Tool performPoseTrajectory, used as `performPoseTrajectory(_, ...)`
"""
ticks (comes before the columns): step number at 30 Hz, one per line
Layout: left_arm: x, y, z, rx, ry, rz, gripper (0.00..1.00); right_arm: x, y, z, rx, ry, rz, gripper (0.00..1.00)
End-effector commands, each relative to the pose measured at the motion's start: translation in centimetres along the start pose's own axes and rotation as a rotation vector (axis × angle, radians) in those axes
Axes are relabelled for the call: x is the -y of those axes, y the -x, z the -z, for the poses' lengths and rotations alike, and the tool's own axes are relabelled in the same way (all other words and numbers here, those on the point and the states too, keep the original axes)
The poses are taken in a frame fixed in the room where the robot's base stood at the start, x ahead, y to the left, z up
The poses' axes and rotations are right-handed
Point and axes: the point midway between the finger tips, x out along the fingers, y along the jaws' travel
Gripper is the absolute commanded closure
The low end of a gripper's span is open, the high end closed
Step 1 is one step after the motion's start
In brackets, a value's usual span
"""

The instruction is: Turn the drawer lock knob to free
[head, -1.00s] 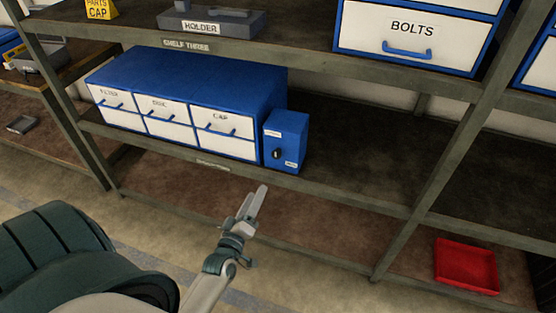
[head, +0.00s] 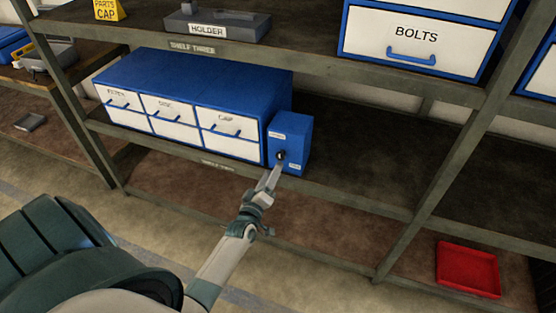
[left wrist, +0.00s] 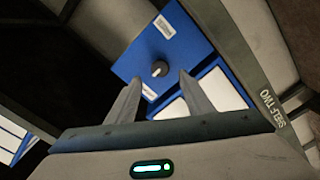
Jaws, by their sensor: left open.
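The drawer lock knob (head: 281,155) is a small dark knob on the front of a blue lock box (head: 299,136). The box stands at the right end of the blue drawer cabinet (head: 190,80) and has small white labels above and below the knob. My left gripper (head: 274,174) is in front of the box, its fingertips just below the knob in the head view. In the left wrist view, the knob (left wrist: 160,69) shows beyond and between the two spread, empty fingers (left wrist: 156,85), with a gap to them. My right gripper is not in view.
The shelf edge (head: 225,168) runs below the cabinet. A shelf with a grey holder (head: 215,22) and a BOLTS drawer (head: 415,43) is above. A red tray (head: 468,270) lies lower right. The shelf right of the box is clear.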

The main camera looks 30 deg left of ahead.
Motion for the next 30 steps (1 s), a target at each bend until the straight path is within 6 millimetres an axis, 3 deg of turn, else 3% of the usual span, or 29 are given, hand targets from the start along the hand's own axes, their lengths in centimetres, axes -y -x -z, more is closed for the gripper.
performPoseTrajectory(6,-0.1,-3.8,0.1,-0.001,0.000,0.000,0.53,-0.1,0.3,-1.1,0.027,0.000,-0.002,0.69)
performPoseTrajectory(12,0.0,-5.8,0.0,0.000,0.001,0.000,0.53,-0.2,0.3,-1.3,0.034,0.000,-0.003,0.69)
performPoseTrajectory(25,0.0,-6.5,0.0,0.000,0.001,0.000,0.53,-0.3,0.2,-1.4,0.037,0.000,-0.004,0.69)
performPoseTrajectory(30,0.0,-6.4,0.0,0.000,0.001,0.000,0.91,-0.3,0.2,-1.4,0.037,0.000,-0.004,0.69)
